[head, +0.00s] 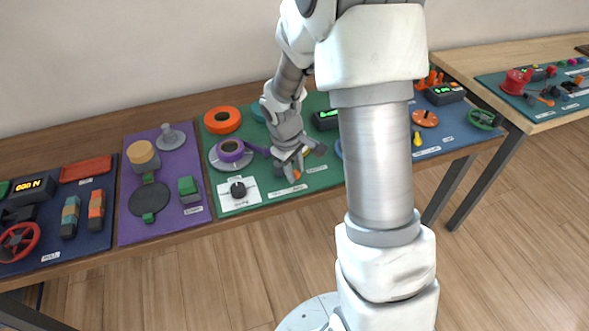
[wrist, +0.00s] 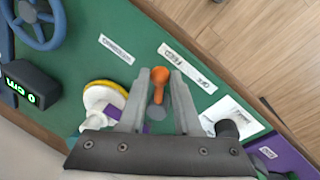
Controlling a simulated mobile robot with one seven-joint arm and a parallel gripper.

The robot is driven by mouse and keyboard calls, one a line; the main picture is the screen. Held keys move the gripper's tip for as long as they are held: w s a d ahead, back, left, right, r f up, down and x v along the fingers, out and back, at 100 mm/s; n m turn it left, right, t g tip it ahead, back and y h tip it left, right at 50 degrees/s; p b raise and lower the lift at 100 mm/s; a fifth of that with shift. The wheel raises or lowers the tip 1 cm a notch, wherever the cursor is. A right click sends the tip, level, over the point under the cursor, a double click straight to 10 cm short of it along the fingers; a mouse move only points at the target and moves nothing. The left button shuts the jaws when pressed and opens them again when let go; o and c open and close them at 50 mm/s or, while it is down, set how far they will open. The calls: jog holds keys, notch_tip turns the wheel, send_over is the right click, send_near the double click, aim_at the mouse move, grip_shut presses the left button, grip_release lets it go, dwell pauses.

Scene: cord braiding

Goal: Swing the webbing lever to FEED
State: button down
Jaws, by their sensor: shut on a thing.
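The webbing lever (wrist: 161,76) has an orange round-ended handle, seen between my fingers in the wrist view; its grey foot (wrist: 156,113) shows below. My gripper (wrist: 161,78) is shut on the handle, one finger on each side. In the head view my gripper (head: 296,168) is low over the green mat, with a bit of the orange lever (head: 297,175) showing beneath. A white label strip (wrist: 187,66) with FEED and another small word lies close by the handle's tip. Which marked position the lever points to is hard to tell.
A purple webbing roll (head: 230,150) sits left of my gripper, its purple strip running toward it. A white plate with a black knob (head: 238,190) is at lower left. In the wrist view, a yellow-and-white round part (wrist: 104,97) and a display box (wrist: 32,84) stand left.

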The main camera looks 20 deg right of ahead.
jog(key=c, duration=0.6)
grip_release()
jog(key=shift+c, duration=0.2)
notch_tip(320, 180, up, 17)
jog(key=s+a+p, duration=0.1)
jog(key=a+p, duration=0.1)
jog(key=p, duration=0.1)
jog(key=shift+s+a, duration=0.3)
jog(key=shift+a, duration=0.1)
jog(key=shift+r, duration=0.15)
jog(key=s+a+r+m+t+y+p, duration=0.1)
jog(key=s+r+m+t, duration=0.1)
jog(key=s+r, duration=0.4)
jog(key=s+a+r+m+t+p, duration=0.1)
jog(key=s+r+m, duration=0.3)
jog(key=s, duration=0.9)
notch_tip(320, 180, up, 3)
jog(key=shift+a+t+y+p, duration=0.15)
jog(key=shift+t+y+p, duration=0.25)
jog(key=shift+t+p, duration=0.3)
